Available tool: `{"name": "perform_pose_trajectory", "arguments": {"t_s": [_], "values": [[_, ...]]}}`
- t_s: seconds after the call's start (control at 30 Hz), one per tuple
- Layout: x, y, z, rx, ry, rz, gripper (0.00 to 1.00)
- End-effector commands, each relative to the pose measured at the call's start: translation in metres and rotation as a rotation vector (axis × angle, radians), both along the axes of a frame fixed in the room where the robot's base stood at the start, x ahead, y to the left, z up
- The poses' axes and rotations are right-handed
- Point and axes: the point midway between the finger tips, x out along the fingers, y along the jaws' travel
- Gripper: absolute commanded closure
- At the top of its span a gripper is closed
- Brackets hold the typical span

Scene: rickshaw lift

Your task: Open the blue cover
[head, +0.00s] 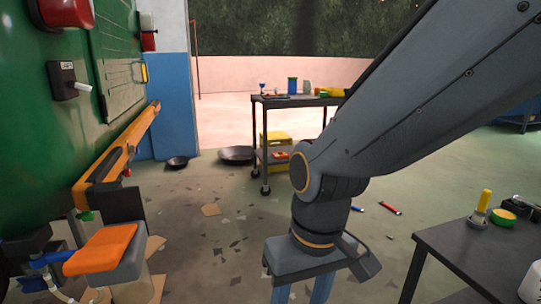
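No object can be clearly identified as the blue cover. Blue things in view are a tall blue wall panel (172,105) beside the green wall, a blue piece (52,258) at the lower left, and a blue structure (520,112) at the far right edge. My gripper (303,292) points down at the bottom centre. Its two blue fingers stand apart, with nothing visible between them. The fingertips are cut off by the frame's lower edge.
A box with an orange top (103,248) stands at the lower left, below a slanted orange beam (125,150). A wheeled cart (300,103) is at the back centre. A dark table (480,262) is at the lower right. The floor between is mostly open, with scattered fragments.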

Motion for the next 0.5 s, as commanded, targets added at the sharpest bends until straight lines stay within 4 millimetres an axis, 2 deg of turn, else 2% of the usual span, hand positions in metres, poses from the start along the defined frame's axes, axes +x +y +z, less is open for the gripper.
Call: {"name": "perform_pose_trajectory", "arguments": {"t_s": [0.03,0.5], "values": [[-0.001,-0.007,0.018,-0.005,0.002,-0.022,0.54],[-0.002,-0.071,0.103,-0.048,0.015,-0.196,0.54]]}}
